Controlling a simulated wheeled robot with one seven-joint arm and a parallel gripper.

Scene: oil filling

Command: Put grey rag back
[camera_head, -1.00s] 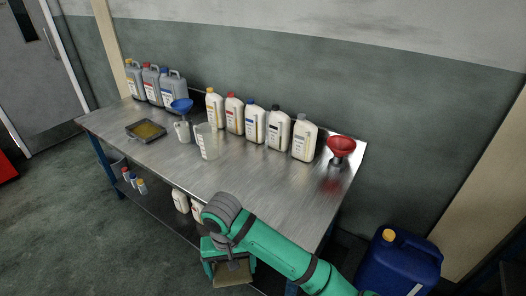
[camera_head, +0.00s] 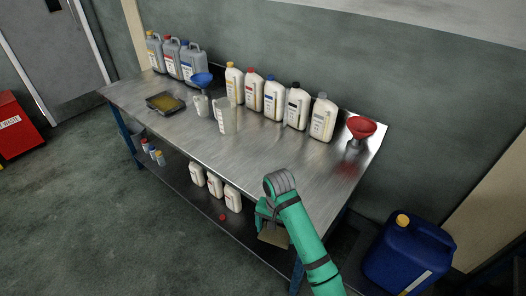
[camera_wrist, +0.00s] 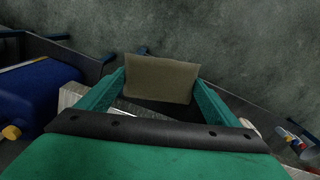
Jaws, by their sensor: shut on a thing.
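The rag (camera_wrist: 160,79), a flat grey-brown piece of cloth, is between my fingertips in the wrist view. My gripper (camera_wrist: 158,88) is shut on it. In the head view the rag (camera_head: 273,238) hangs below my gripper (camera_head: 268,222), in front of the workbench's near edge at its right part. The part of the bench below and behind my arm is hidden.
The metal workbench (camera_head: 190,122) holds several bottles along its back, an oily tray (camera_head: 165,102), a clear jug (camera_head: 226,117) and a red funnel (camera_head: 360,130). White bottles (camera_head: 214,186) and a red cap (camera_head: 222,217) are on the lower shelf. A blue canister (camera_head: 408,255) stands at right.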

